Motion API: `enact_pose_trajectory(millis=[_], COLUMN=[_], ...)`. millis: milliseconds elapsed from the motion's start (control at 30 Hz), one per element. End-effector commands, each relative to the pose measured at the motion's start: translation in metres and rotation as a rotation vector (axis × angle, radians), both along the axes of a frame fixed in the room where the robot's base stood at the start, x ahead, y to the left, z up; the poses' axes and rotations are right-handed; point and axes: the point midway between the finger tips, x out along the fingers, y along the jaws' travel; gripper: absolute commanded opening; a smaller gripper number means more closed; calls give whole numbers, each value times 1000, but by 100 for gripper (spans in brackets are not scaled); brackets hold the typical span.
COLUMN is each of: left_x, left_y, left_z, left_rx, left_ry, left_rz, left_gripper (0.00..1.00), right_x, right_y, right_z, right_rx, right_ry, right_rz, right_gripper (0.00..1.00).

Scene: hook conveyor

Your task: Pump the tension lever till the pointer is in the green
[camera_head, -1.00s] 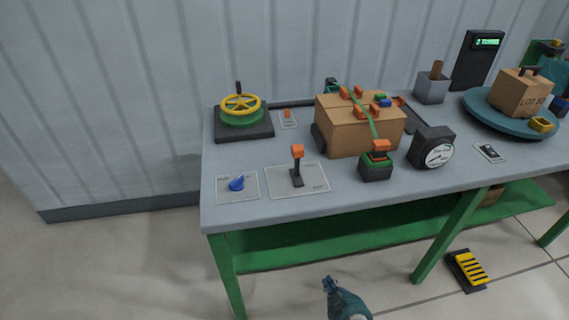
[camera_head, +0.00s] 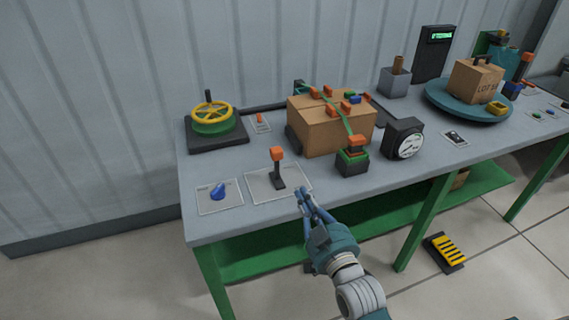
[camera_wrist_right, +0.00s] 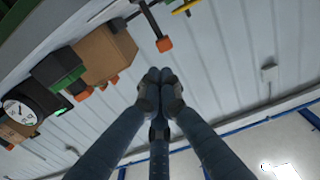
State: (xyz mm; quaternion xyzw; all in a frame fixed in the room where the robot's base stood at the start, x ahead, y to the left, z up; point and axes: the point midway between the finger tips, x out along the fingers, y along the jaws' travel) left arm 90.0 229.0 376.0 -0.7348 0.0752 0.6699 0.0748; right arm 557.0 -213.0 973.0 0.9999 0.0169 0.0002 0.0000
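A black lever with an orange block on top (camera_head: 277,168) stands near upright on a marked plate at the left of the bench; its orange end also shows in the wrist view (camera_wrist_right: 165,44). A green and black unit with an orange top (camera_head: 352,162) stands before the strapped box. A white-faced gauge (camera_head: 409,146) is to its right; it also shows in the wrist view (camera_wrist_right: 20,112). Its pointer is too small to read against any green zone. My right gripper (camera_head: 304,195) is at the bench's front edge, right of the lever and apart from it. Its fingers are together and empty.
A cardboard box (camera_head: 312,131) with a green strap and several colored clips stands behind. A yellow handwheel (camera_head: 212,112) and a blue knob (camera_head: 219,191) are at the left. A turntable (camera_head: 440,99) with a carton is at the right. A yellow pedal (camera_head: 449,251) is on the floor.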

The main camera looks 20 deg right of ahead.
Motion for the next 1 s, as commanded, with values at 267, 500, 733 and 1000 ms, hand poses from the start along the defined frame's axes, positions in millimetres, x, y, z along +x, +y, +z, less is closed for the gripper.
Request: enact_pose_trajectory(millis=[267,500,733,1000], left_x=[0,1,1,1], left_y=[4,6,6,6], left_z=[11,21,28,29], left_rx=[5,6,7,7], left_ry=[0,0,-1,-2], left_rz=[-3,-2,-2,-2], left_gripper=[40,40,40,40], right_x=[45,97,128,137], right_y=[2,4,5,5], right_z=[4,3,2,0], right_rx=[0,0,0,0], right_ry=[-3,-1,0,1], right_rz=[0,0,0,0], right_gripper=[0,0,0,0])
